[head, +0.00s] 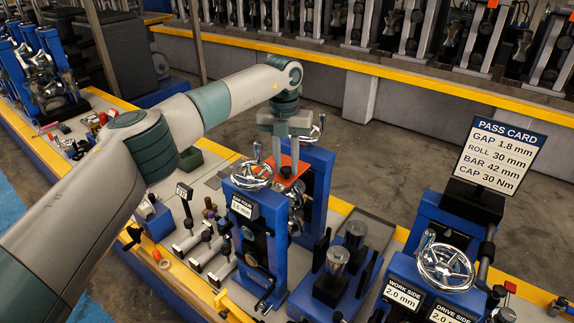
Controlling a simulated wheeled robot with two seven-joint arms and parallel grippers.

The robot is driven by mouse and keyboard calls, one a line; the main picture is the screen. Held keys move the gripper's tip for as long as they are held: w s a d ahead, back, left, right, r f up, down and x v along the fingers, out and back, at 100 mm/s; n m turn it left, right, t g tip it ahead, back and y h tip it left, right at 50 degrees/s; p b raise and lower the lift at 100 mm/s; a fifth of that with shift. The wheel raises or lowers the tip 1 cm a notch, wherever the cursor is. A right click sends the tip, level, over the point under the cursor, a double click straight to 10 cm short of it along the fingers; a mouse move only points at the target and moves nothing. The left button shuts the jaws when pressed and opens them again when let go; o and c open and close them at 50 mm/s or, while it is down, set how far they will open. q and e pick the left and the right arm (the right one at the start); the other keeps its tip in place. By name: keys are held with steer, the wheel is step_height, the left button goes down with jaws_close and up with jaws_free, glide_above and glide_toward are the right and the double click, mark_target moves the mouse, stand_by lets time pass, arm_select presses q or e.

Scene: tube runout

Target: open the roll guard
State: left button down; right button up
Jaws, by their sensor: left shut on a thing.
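The roll guard is an orange-red plate (301,166) at the top of the blue roll stand (265,240), between its two uprights. My left gripper (286,166) reaches down from above with its fingers at the plate, and it is shut on the guard. The fingertips are small here, so the exact grip point is hard to see. The plate looks slightly tilted and hides part of the stand behind it. My right gripper is not in view.
Chrome handwheels (252,173) stand close beside my left gripper. A pass card (490,155) and another blue stand with a handwheel (445,267) are at the right. Bare floor lies behind the bench.

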arm_select(q)
steer(key=shift+w+a+r+g+h, duration=0.15)
steer(key=shift+a+r+g+h, duration=0.1)
steer(key=shift+g+h, duration=0.05)
steer(key=shift+w+a+r+g+h, duration=0.2)
steer(key=shift+a+r+g+h, duration=0.1)
steer(key=shift+r+h, duration=0.25)
steer(key=shift+w+a+r+g+h+p, duration=0.2)
steer(key=shift+r+g+h, duration=0.05)
steer(key=shift+r+h, duration=0.15)
steer(key=shift+w+a+r+g+h+p, duration=0.15)
steer(key=shift+a+r+g+h+p, duration=0.1)
steer(key=shift+r, duration=0.1)
steer(key=c, duration=1.5)
jaws_free()
steer(key=shift+o, duration=0.2)
steer(key=shift+r, duration=0.1)
